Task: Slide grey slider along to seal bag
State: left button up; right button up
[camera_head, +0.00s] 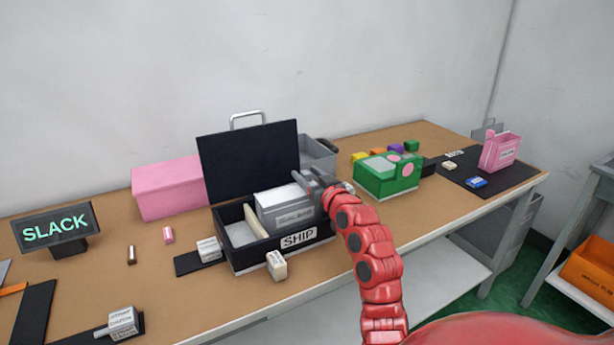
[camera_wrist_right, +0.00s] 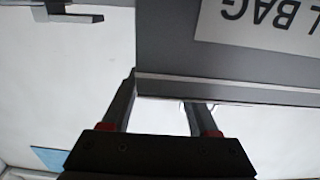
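A grey bag with a white label (camera_head: 294,215) stands in the open black SHIP box (camera_head: 237,256). Its grey face (camera_wrist_right: 220,45) fills the upper right of the right wrist view, with "L BAG" readable upside down. My right gripper (camera_head: 315,181) is at the bag's upper right end; in the wrist view its two fingers (camera_wrist_right: 163,98) are apart beside the bag's edge, with nothing visible held between them. A grey bar-like piece (camera_wrist_right: 68,17) shows upper left there; I cannot tell whether it is the slider. My left gripper is out of view.
The box's black lid (camera_head: 248,160) stands raised behind it. A pink box (camera_head: 167,189) is to the left, a green box (camera_head: 388,177) to the right. Small labelled blocks (camera_head: 277,265) lie around the front. A SLACK sign (camera_head: 56,229) stands far left.

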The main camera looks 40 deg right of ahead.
jog(key=shift+a, duration=0.1)
jog(key=v, duration=1.7)
jog(key=shift+s, duration=0.2)
dwell(0.6)
